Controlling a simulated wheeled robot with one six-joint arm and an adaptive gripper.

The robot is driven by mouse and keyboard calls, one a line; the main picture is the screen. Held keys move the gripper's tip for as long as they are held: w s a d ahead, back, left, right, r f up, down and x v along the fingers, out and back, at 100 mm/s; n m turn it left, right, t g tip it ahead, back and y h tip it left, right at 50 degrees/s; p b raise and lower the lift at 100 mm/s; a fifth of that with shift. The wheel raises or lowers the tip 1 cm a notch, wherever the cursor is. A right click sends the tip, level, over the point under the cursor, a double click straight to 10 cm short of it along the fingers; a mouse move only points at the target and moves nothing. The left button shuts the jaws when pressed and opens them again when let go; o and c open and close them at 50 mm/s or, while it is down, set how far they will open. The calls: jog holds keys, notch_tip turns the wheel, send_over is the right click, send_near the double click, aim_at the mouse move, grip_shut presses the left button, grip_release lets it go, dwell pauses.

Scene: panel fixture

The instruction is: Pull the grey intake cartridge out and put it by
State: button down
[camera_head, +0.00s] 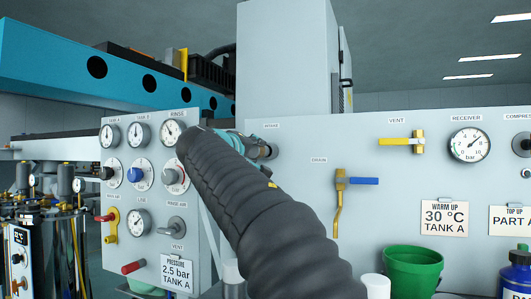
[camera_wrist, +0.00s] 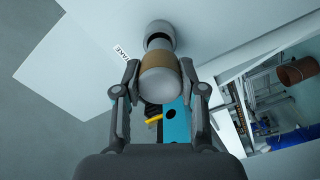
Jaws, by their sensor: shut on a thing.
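The grey intake cartridge (camera_wrist: 161,88) has a rounded grey end and a tan band, seen in the wrist view. It is lined up with a grey round port (camera_wrist: 160,28) on the pale panel, beside a partly hidden label. How deep it sits in the port I cannot tell. My gripper (camera_wrist: 160,70) is shut on the cartridge, one finger on each side. In the head view my gripper (camera_head: 248,146) is at the panel below the intake label (camera_head: 271,126), largely hidden by my dark arm. The port (camera_head: 268,151) shows just right of it.
Left of my arm is a gauge panel (camera_head: 153,205) with dials and knobs. On the right, a drain valve with a blue handle (camera_head: 364,181) and a yellow vent lever (camera_head: 396,141) stick out. A green bucket (camera_head: 412,268) and blue bottle (camera_head: 515,274) stand below at right.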

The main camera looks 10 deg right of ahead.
aim_at(253, 150)
jog(key=shift+s+a, duration=0.1)
jog(key=shift+s, duration=0.05)
dwell(0.3)
jog(key=shift+b+v, duration=0.9)
jog(key=shift+v, duration=1.55)
